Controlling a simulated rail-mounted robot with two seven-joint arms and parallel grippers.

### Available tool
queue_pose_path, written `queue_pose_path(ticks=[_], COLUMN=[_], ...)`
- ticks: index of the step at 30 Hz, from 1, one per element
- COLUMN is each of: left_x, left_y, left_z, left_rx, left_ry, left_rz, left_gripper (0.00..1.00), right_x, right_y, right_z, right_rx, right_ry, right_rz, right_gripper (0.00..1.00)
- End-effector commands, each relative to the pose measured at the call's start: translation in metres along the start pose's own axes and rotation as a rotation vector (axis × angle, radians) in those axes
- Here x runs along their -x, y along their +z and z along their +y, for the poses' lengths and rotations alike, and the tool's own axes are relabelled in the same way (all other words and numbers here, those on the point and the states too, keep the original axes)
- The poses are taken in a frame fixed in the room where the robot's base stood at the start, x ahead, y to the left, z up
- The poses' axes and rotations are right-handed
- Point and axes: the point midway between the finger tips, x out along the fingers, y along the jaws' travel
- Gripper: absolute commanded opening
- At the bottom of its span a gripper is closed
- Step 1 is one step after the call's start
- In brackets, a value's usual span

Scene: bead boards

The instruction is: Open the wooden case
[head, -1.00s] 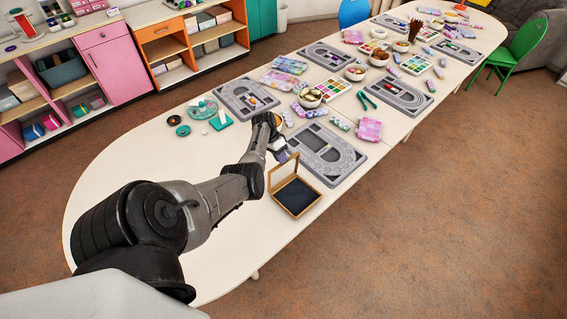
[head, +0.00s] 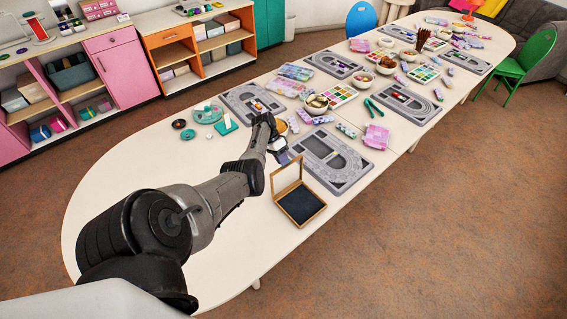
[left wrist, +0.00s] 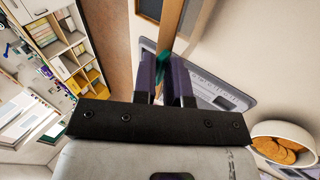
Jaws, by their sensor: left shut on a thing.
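The wooden case (head: 320,211) stands on the near part of the table, with a dark lining in its base. Its framed lid (head: 272,184) is raised, roughly upright, at the back left of the base. My left gripper (head: 284,158) is at the lid's top edge. In the left wrist view, the fingers of my left gripper (left wrist: 166,72) are close together on the wooden lid frame (left wrist: 171,30), with a teal bit showing at their tips. The exact contact is partly hidden. My right gripper is in neither view.
A grey bead board (head: 332,160) lies just behind the case. A bowl of brown pieces (left wrist: 285,152) shows in the left wrist view. Teal craft items (head: 227,124) lie left of my gripper. The table (head: 262,245) is clear left of and in front of the case.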

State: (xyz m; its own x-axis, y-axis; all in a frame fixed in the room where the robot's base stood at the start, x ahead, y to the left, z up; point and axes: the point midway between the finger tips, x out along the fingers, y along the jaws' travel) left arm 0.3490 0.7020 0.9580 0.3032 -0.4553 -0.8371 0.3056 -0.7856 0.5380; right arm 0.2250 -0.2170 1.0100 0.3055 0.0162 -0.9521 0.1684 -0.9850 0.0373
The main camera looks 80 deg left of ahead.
Motion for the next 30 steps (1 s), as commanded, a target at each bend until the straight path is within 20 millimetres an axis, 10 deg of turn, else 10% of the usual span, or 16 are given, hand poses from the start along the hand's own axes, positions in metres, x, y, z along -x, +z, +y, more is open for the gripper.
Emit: queue_pose_path(ticks=[13, 14, 22, 30], left_x=[-0.0006, -0.0006, 0.0002, -0.0004], left_y=[0.0011, 0.0011, 0.0010, 0.0011], left_z=[-0.0066, -0.0066, -0.0068, -0.0067], left_rx=[0.003, 0.003, 0.003, 0.003], left_ry=[0.047, 0.047, 0.045, 0.046], left_rz=[0.000, 0.000, 0.000, 0.000], left_gripper=[0.00, 0.16, 0.41, 0.42], right_x=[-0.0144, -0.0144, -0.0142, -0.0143], right_y=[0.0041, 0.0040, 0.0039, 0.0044], right_z=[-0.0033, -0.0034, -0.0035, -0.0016], right_rx=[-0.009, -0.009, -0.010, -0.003], right_ry=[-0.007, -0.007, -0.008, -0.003], right_rz=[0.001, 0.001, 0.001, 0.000], right_gripper=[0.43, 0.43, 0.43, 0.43])
